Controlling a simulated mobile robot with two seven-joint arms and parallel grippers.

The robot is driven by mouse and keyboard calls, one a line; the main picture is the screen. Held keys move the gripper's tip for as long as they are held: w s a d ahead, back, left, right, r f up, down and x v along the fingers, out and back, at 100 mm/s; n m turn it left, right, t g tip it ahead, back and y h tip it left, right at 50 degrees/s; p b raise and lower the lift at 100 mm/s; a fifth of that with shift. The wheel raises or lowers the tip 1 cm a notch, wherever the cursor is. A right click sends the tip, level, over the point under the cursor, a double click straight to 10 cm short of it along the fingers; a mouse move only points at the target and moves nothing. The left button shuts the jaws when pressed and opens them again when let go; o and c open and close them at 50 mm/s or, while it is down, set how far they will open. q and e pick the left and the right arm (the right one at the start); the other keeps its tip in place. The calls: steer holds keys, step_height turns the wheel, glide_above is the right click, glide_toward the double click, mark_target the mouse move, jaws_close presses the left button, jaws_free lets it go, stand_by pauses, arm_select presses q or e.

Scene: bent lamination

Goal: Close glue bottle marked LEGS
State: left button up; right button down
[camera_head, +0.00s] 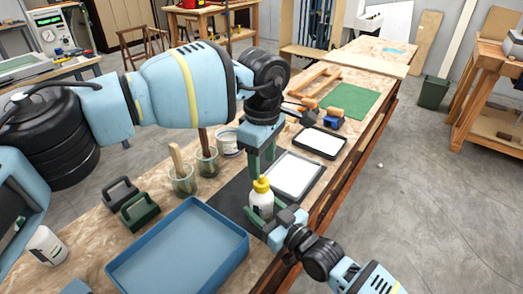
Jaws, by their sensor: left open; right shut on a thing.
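A white glue bottle (261,203) with a yellow cap (261,185) stands upright over a dark mat (232,198). Its label is too small to read. My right gripper (263,217) comes in from the lower right and is shut on the bottle's lower body. My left gripper (262,162) points down from above, with its open green fingers just over the cap. I cannot tell whether the fingers touch the cap, or whether the cap is fully down. A white container (46,246) with a dark label lies at the lower left.
A blue tray (180,262) sits in front on the wooden bench. Left of the bottle are two jars with brushes (183,182) and a white tub (227,142). White-filled trays (292,176) lie behind right. Dark handled blocks (139,210) stand left.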

arm_select(q)
steer(key=n, duration=0.5)
steer(key=shift+r, duration=0.15)
steer(key=n, duration=0.4)
steer(key=shift+r+n, duration=0.15)
steer(key=shift+n, duration=0.25)
steer(key=n, duration=0.7)
steer(key=shift+r+n, duration=0.2)
steer(key=shift+n, duration=0.1)
steer(key=n, duration=0.4)
steer(key=shift+r+n, duration=0.1)
steer(key=shift+n, duration=0.3)
steer(key=n, duration=0.4)
steer(key=shift+r+n, duration=0.15)
steer(key=shift+n, duration=0.15)
steer(key=n, duration=0.4)
steer(key=shift+r+n, duration=0.1)
steer(key=shift+n, duration=0.2)
steer(key=n, duration=0.3)
steer(key=shift+a+r, duration=0.1)
